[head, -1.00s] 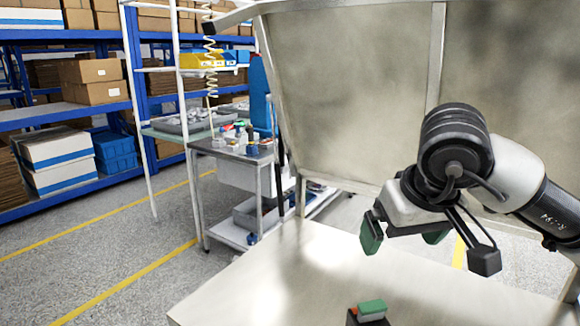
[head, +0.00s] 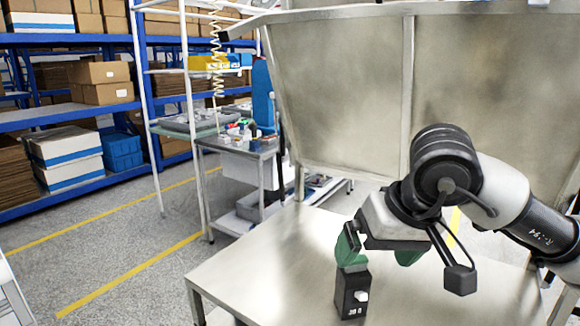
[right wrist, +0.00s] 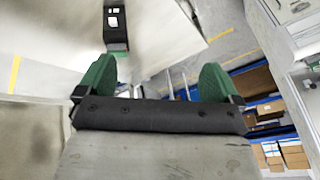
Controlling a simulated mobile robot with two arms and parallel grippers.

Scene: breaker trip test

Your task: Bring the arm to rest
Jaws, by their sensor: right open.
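The breaker (head: 351,294), a small black block with a white toggle and small white markings, stands on the metal table (head: 262,262). It also shows in the right wrist view (right wrist: 116,32), at the top left of centre, beyond the fingers. My right gripper (head: 379,251) has two green fingertips spread apart with nothing between them. In the head view its left fingertip overlaps the top of the breaker; I cannot tell whether they touch. In the right wrist view the fingers (right wrist: 157,82) look apart from the breaker. My left gripper is not in view.
A tall metal panel (head: 340,90) stands behind the table. A workbench (head: 245,150) with trays and bottles is at the back left. Blue shelving (head: 75,115) with cartons lines the left. The floor with yellow lines is clear between. The table's left part is bare.

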